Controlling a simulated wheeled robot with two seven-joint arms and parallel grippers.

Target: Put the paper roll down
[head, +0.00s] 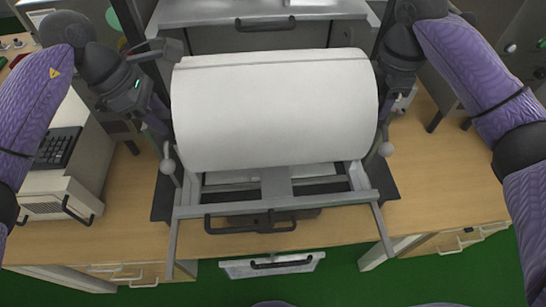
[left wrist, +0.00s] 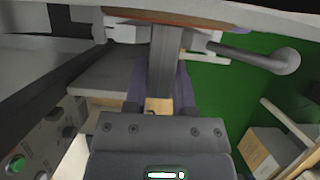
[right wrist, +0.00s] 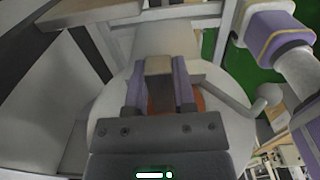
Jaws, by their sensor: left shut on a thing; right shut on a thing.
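The paper roll (head: 275,110) is a wide white cylinder lying level across the middle of the head view, over a grey metal frame (head: 275,205). My left gripper (head: 160,118) is at its left end; in the left wrist view its fingers (left wrist: 160,92) close around a grey bar (left wrist: 163,65) at the roll's end. My right gripper is at the right end; in the right wrist view its fingers (right wrist: 160,88) close around a grey block (right wrist: 158,66) in front of the white roll face and orange core (right wrist: 200,100). I cannot tell whether the roll touches the frame.
Levers with ball knobs (head: 168,166) (head: 387,149) stand at both sides of the frame. A grey machine body (head: 200,14) is behind the roll. A keyboard (head: 58,147) and beige box (head: 62,195) are at left. Wooden tabletop (head: 440,185) is bare at right.

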